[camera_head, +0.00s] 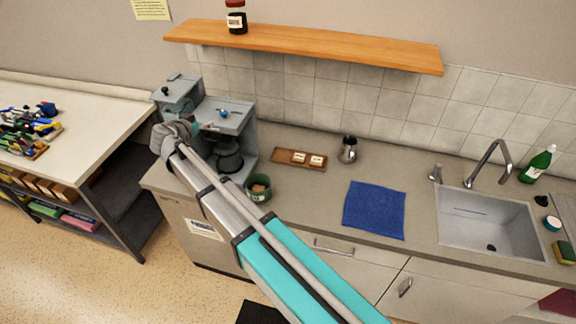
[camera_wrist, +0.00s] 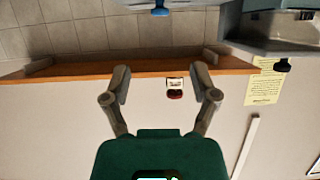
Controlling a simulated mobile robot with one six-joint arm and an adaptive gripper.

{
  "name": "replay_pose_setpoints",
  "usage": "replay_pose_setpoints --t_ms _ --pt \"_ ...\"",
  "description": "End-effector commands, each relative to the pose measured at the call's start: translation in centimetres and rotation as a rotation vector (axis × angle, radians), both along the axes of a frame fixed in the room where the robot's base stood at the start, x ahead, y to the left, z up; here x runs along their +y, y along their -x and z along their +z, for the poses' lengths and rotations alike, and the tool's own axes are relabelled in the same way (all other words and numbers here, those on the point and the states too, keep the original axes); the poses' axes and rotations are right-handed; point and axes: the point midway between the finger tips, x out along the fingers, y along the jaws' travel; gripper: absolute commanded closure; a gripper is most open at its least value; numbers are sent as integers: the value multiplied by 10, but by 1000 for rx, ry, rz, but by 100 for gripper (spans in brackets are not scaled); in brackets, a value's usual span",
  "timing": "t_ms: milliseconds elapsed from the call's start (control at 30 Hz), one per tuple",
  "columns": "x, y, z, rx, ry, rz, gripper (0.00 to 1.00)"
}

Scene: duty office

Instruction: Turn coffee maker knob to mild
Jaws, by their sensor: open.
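The grey coffee maker (camera_head: 243,128) stands at the left end of the counter, with a glass pot (camera_head: 229,158) in it. Its blue knob (camera_head: 223,113) sits on the front part of its top. In the wrist view, which is upside down, the knob (camera_wrist: 159,8) shows at the top edge, beyond and between my fingertips. My gripper (camera_wrist: 161,70) is open and empty. In the head view my gripper (camera_head: 199,127) is just left of the knob, largely hidden by my arm. Knob markings are too small to read.
A dark green cup (camera_head: 258,194) stands in front of the coffee maker. A wooden tray (camera_head: 286,160), metal pitcher (camera_head: 347,150) and blue cloth (camera_head: 374,217) lie to the right. A wooden shelf (camera_head: 330,51) with a jar (camera_head: 237,20) hangs above.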

Motion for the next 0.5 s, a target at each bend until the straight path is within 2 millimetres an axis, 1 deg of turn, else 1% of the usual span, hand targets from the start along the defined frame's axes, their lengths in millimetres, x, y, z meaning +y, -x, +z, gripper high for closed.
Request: replay_pose_setpoints --t_ms 33,100,500 --pt "-9 0 -5 12 3 -9 24" --pt "-18 -1 -10 29 10 -17 24" --pt "-69 1 -36 132 39 -57 24"
